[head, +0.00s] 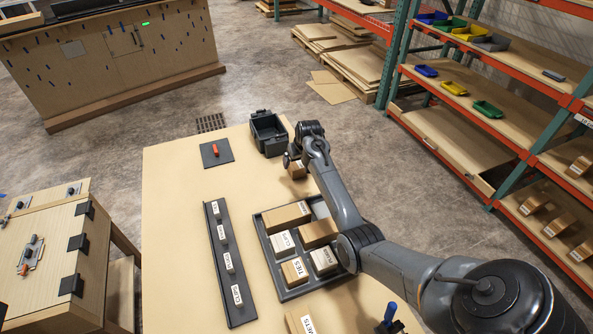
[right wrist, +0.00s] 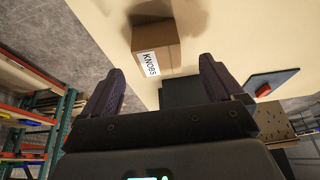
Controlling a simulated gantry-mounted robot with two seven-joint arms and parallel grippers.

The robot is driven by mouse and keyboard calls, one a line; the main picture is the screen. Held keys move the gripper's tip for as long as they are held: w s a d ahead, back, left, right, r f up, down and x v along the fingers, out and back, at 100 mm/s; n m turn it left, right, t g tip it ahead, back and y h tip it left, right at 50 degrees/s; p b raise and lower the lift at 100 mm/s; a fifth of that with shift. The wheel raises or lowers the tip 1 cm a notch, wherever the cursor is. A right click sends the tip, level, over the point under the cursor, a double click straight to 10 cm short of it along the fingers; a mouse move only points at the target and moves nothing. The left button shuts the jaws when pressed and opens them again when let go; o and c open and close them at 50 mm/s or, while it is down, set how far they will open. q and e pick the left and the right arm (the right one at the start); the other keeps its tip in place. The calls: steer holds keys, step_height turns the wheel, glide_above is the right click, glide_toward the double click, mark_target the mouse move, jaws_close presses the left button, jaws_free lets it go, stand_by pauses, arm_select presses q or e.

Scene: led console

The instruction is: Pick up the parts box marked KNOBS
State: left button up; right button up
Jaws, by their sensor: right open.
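The parts box marked KNOBS (right wrist: 172,45) is a small brown cardboard box with a white label, seen ahead of the fingers in the right wrist view. In the head view a small brown box (head: 298,173) on the table, partly hidden by my right arm, looks like the same box; its label does not show there. My right gripper (right wrist: 160,85) is open and empty, its two dark fingers apart, with the box beyond the fingertips and not between them. In the head view the right gripper (head: 293,155) is beside that box. My left gripper is not in view.
A grey tray (head: 262,240) holds several labelled boxes. A dark rail (head: 220,262) with several labelled blocks lies left of it. A dark open bin (head: 268,133) stands beyond the gripper, and a black plate with a red handle (head: 216,152) lies left. The table (head: 175,215) is clear at left.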

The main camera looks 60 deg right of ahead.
mark_target(297, 165)
steer(key=shift+b+x, duration=0.75)
steer(key=shift+x, duration=2.55)
steer(key=shift+d, duration=0.1)
steer(key=c, duration=1.1)
